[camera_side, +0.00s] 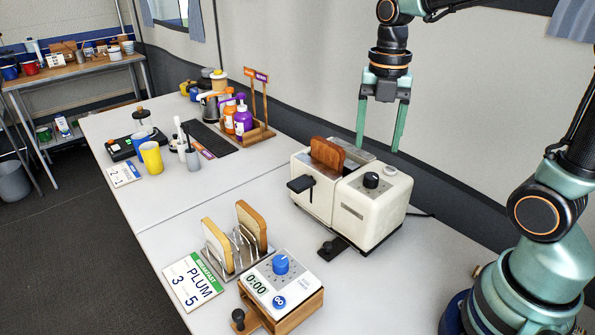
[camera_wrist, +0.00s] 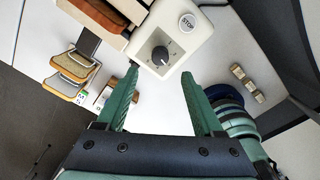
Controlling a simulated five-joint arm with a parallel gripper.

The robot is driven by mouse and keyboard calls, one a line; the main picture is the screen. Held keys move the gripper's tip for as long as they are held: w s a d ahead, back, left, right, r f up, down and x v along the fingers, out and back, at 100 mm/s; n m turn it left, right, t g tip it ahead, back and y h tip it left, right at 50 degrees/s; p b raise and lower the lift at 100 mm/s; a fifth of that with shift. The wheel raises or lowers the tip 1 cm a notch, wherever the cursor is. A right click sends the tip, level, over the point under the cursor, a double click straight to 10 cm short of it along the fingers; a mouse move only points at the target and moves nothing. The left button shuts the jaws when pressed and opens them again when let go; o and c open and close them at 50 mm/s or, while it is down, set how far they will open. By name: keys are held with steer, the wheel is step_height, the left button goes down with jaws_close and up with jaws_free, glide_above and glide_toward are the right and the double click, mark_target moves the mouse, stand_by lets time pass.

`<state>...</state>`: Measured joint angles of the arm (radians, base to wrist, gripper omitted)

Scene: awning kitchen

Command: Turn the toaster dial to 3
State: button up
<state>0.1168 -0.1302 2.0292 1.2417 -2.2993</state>
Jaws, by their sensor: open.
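The cream toaster (camera_side: 352,225) stands on the white table, with a slice of brown toast (camera_side: 328,153) sticking out of its slot. Its dark dial (camera_side: 371,180) sits on the top at the right end. In the wrist view the dial (camera_wrist: 160,56) has a pale pointer line and small marks around it, too small to read. A round STOP button (camera_wrist: 187,22) is beside it. My gripper (camera_side: 380,150) is open and empty, pointing down above and behind the toaster. In the wrist view my gripper's fingertips (camera_wrist: 160,72) are spread apart, with the dial just beyond and between them.
In front of the toaster are a toast rack (camera_side: 238,262) with bread, a timer box (camera_side: 281,290) with a blue knob, and a card (camera_side: 193,281) reading PLUM 3 5. The toaster's lever (camera_side: 301,184) juts out left. Bottles (camera_side: 242,118) stand farther back.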

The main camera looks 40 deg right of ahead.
steer(key=shift+r, duration=2.05)
steer(key=s+a+f+m+t, duration=0.1)
steer(key=m+t, duration=0.1)
steer(key=m, duration=0.6)
steer(key=s+a+m+t, duration=0.1)
steer(key=m, duration=0.7)
steer(key=s+a+f+m+t, duration=0.1)
steer(key=m+t, duration=0.1)
steer(key=m, duration=0.7)
steer(key=shift+s+a+f+t, duration=0.3)
steer(key=shift+s+a, duration=0.05)
steer(key=shift+a, duration=0.05)
